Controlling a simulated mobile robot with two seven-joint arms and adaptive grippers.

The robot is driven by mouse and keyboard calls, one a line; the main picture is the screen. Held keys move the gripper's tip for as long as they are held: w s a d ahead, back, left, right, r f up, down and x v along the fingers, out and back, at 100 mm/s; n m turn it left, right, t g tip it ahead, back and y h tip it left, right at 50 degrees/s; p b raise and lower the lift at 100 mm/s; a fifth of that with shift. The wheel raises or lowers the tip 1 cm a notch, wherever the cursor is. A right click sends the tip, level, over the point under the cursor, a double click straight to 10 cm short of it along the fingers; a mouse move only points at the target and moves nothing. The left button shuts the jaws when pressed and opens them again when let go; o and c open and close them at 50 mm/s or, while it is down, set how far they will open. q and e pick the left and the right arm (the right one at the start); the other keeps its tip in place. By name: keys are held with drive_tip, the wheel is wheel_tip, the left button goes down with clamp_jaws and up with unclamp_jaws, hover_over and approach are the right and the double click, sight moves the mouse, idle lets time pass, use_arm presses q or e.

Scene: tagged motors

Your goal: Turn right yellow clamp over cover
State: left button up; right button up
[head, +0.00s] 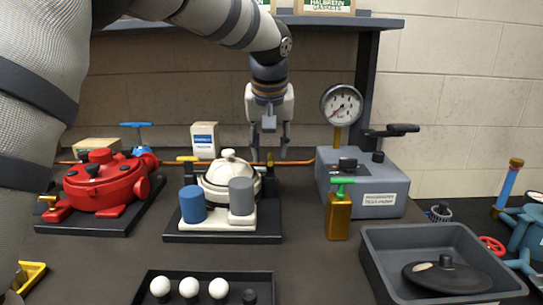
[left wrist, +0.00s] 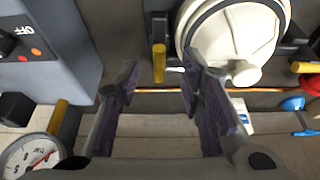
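The cream motor cover (head: 228,172) sits on a black base plate (head: 222,238); it also shows in the left wrist view (left wrist: 235,35). The right yellow clamp (head: 270,160) stands at the cover's right rear, partly hidden in the head view. In the left wrist view the clamp (left wrist: 159,63) lies beside the cover, not across it. The left yellow clamp (head: 188,158) is on the other side. My left gripper (head: 268,150) is open behind the motor, with the right clamp between its finger lines in the left wrist view (left wrist: 160,80). My right gripper is out of view.
A grey test pump (head: 362,190) with a gauge (head: 341,104) stands right of the motor. A red motor (head: 105,182) is at left. A green-topped brass piece (head: 339,213), a grey tray (head: 435,245) and a black ball tray (head: 205,298) are nearer.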

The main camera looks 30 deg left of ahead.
sight(270, 158)
use_arm(q)
drive_tip(key=shift+x, duration=1.55)
drive_tip(key=shift+r, duration=0.1)
drive_tip(key=shift+c, duration=0.6)
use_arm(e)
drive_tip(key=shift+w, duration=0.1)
use_arm(q)
clamp_jaws()
